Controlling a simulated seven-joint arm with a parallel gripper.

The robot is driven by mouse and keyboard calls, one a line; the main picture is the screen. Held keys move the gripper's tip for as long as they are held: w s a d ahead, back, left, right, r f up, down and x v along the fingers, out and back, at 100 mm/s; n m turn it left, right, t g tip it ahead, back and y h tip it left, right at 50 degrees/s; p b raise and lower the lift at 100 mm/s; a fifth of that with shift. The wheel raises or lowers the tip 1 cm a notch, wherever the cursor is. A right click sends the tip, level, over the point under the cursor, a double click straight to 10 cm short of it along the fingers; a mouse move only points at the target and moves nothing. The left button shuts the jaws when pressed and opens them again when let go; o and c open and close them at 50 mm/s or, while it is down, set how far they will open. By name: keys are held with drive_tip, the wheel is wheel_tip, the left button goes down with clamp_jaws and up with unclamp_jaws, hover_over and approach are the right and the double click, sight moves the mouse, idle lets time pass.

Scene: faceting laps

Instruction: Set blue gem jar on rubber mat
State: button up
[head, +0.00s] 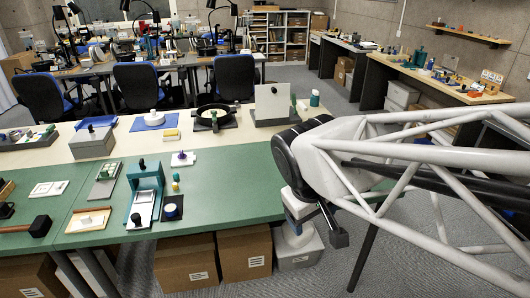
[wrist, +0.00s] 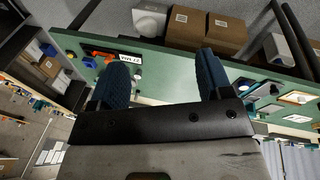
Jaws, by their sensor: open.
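My gripper (head: 318,222) hangs past the right end of the green bench, above the floor.
A teal press-like stand (head: 146,180) is left of the dark pad. A small yellow bottle (head: 175,186) stands behind it.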

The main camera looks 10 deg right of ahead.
drive_tip(key=s+m+y, duration=0.1)
drive_tip(key=s, duration=0.1)
drive_tip(key=s+r+m+y, duration=0.1)
drive_tip(key=s+m, duration=0.1)
drive_tip(key=shift+s+r+t, duration=0.2)
drive_tip(key=shift+s+t, duration=0.05)
drive_tip(key=shift+t, duration=0.05)
